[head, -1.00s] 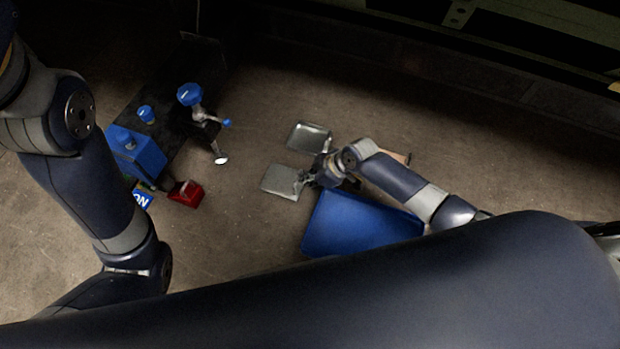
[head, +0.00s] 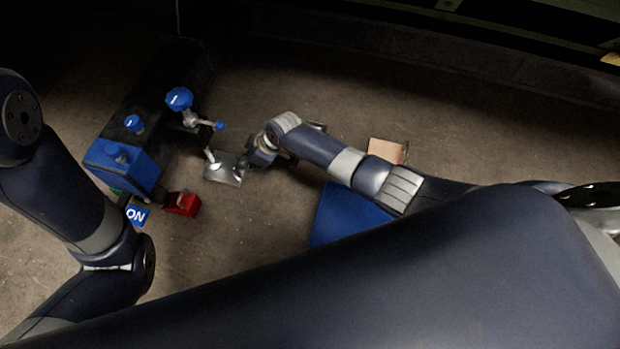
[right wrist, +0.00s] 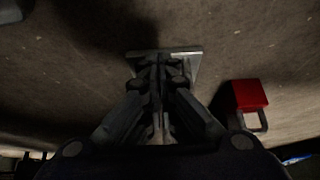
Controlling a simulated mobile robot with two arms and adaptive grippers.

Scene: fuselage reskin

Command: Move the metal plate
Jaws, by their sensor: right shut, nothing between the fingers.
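A thin square metal plate (head: 222,172) is at the fingertips of my right gripper (head: 244,165), below the metal foot of the blue-knobbed clamp in the head view. In the right wrist view the plate (right wrist: 188,62) shows just beyond the fingers (right wrist: 158,64). The right gripper is shut, with nothing firmly between its fingers. A second plate is mostly hidden behind my right arm; a grey edge (head: 318,127) shows there. My left arm is at the left; its gripper is out of view.
A blue tray (head: 345,215) and a brown block (head: 388,151) lie right. The floor between is clear.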

